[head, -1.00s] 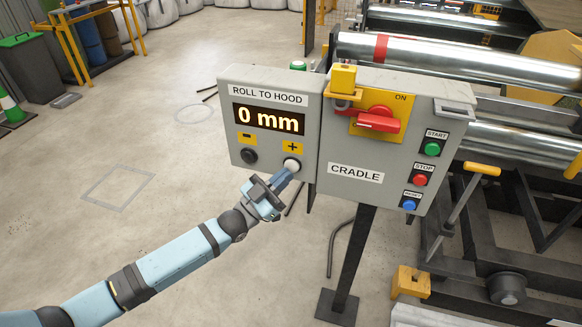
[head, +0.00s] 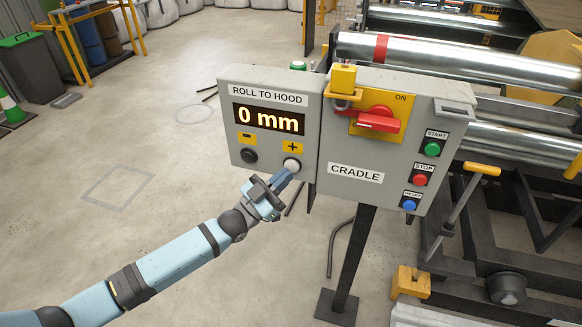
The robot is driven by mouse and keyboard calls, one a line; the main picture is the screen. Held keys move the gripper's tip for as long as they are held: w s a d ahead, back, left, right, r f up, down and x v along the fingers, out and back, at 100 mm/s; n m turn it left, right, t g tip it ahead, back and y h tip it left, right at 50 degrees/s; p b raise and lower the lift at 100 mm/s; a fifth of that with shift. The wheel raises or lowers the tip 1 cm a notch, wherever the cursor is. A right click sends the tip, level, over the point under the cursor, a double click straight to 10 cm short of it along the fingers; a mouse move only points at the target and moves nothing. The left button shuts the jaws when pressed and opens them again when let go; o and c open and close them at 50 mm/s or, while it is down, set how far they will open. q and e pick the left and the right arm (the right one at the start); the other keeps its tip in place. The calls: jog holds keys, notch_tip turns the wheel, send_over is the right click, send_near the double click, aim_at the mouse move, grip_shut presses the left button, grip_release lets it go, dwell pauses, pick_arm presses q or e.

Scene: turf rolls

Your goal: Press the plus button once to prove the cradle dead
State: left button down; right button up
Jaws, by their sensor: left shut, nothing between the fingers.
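The white plus button (head: 292,164) sits under the yellow plus label on the grey ROLL TO HOOD panel (head: 236,85). The CRADLE box (head: 340,120) adjoins on the right. Its red rotary switch (head: 379,121) lies across a yellow plate, with ON printed at the upper right. A yellow padlock-like block (head: 343,79) is beside it.
Green START (head: 432,149), red STOP (head: 420,180) and blue RESET (head: 409,205) buttons line the box's right side. A dark post (head: 354,255) carries the panels. Shiny rollers (head: 470,62) and a dark frame fill the right.

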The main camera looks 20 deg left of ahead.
pick_arm(q)
jog(key=shift+w, duration=0.15)
jog(key=shift+w, duration=0.3)
jog(key=shift+w, duration=0.4)
dwell(0.7)
dwell(0.4)
jog(key=shift+s+p, duration=0.3)
jog(key=shift+s, duration=0.55)
